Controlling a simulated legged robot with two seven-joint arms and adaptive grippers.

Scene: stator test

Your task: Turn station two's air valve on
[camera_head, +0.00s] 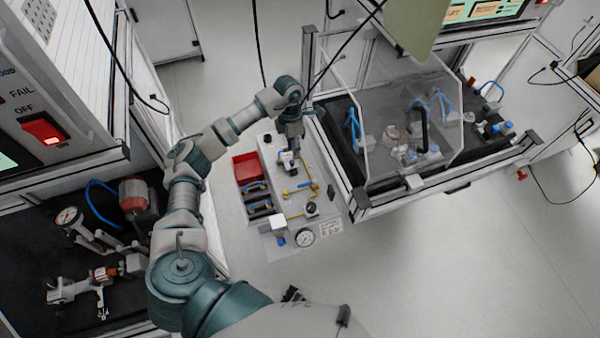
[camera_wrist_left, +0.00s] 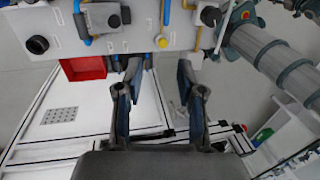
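A light grey air panel (camera_head: 287,212) stands between the two stations. It carries yellow pipes (camera_head: 300,188), a dark valve knob (camera_head: 312,208), a round white gauge (camera_head: 304,236) and a blue fitting (camera_head: 281,241). My left gripper (camera_head: 291,146) is over the panel's far part, close to a white and black fitting (camera_head: 288,157). In the left wrist view my left gripper (camera_wrist_left: 158,78) has its two fingers apart with nothing between them. The panel (camera_wrist_left: 130,30) lies beyond the fingertips, with black knobs (camera_wrist_left: 38,44) and a yellow knob (camera_wrist_left: 162,42). I cannot tell which valve is station two's.
A red bin (camera_head: 247,167) sits at the panel's left side. A station with clear guards (camera_head: 405,115) stands right of it. Bare floor (camera_head: 430,260) lies at the lower right.

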